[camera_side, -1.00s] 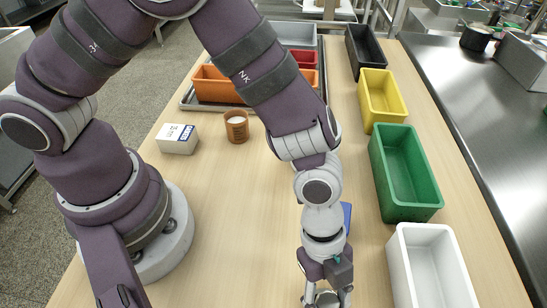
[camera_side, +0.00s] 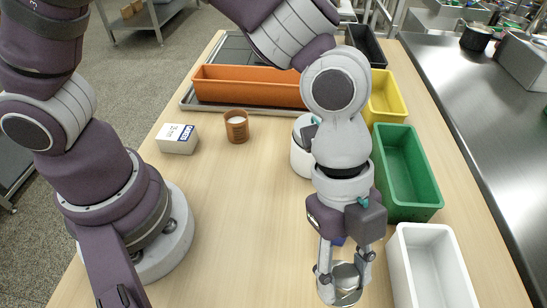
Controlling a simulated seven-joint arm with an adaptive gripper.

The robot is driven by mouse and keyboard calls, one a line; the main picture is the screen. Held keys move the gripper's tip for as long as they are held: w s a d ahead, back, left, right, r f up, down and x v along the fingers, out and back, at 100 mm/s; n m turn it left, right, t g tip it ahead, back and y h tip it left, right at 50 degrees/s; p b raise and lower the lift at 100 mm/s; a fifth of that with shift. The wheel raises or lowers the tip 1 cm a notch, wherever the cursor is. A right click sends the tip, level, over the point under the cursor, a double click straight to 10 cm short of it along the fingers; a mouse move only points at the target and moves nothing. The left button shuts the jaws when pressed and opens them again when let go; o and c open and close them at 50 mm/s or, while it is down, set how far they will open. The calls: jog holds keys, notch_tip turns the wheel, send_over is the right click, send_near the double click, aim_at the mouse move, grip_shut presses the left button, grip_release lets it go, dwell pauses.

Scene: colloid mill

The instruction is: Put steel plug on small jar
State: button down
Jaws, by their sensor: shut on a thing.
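My gripper (camera_side: 344,279) is at the bottom of the view, pointing down, with its fingers shut on a round, shiny silvery piece, which looks like the steel plug (camera_side: 346,282). How high it is above the table is hard to tell. A small brown jar (camera_side: 237,132) with a pale top stands upright on the table, left of my arm and well apart from my gripper. A larger white round container (camera_side: 301,160) stands behind my arm, partly hidden by it. I cannot tell for sure which one is the small jar.
A white box with a blue label (camera_side: 178,140) lies left of the brown jar. An orange bin (camera_side: 247,88) stands on a grey tray. Green (camera_side: 408,172), yellow (camera_side: 387,98), black (camera_side: 366,42) and white (camera_side: 433,270) bins line the right edge. The table's left middle is clear.

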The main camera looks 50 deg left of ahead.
jog(key=w+a+r+n+t+y, duration=0.1)
jog(key=w+a+r+n+t, duration=0.25)
jog(key=w+a+n, duration=0.55)
jog(key=w+a+r+n+t+y, duration=0.1)
jog(key=w+a+r+n+t, duration=0.1)
jog(key=w+a+r+n, duration=0.5)
jog(key=a+f, duration=0.1)
jog(key=f, duration=0.2)
jog(key=a+f, duration=0.1)
jog(key=f, duration=0.2)
jog(key=a+f, duration=0.1)
jog(key=f, duration=0.3)
jog(key=shift+w+a+f, duration=0.1)
jog(key=shift+w+a, duration=0.25)
jog(key=shift+f, duration=0.1)
jog(key=c, duration=0.8)
grip_release()
